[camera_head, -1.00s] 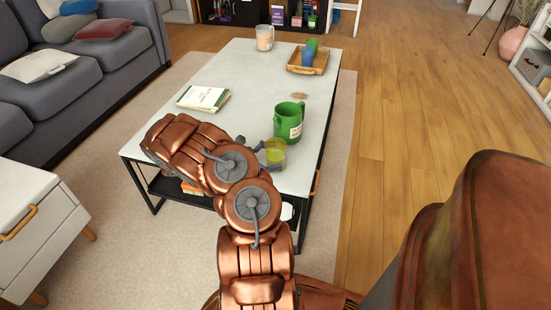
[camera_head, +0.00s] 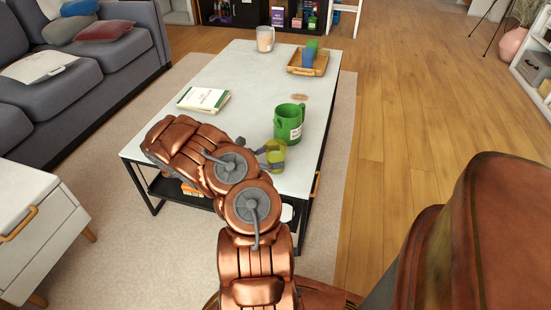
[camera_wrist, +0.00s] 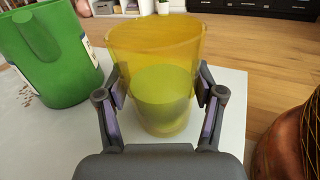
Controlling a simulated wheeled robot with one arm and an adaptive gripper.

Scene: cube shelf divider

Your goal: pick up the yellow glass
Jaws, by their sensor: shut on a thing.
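The yellow glass (camera_head: 275,152) is see-through and stands upright near the front right of the white coffee table. In the wrist view the yellow glass (camera_wrist: 155,75) fills the middle, with a greenish-yellow lower part. My gripper (camera_wrist: 160,98) has a finger on each side of it, with the pads against its walls. In the head view my gripper (camera_head: 262,150) reaches the glass from the left, and my arm hides part of the gripper. I cannot tell whether the glass is clear of the tabletop.
A green jug (camera_head: 288,124) stands just behind the glass, close to it. Further back on the coffee table (camera_head: 245,85) are a book (camera_head: 203,99), a wooden tray (camera_head: 293,70) with cups, and a pinkish jar (camera_head: 265,39). The table's right edge is near the glass.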

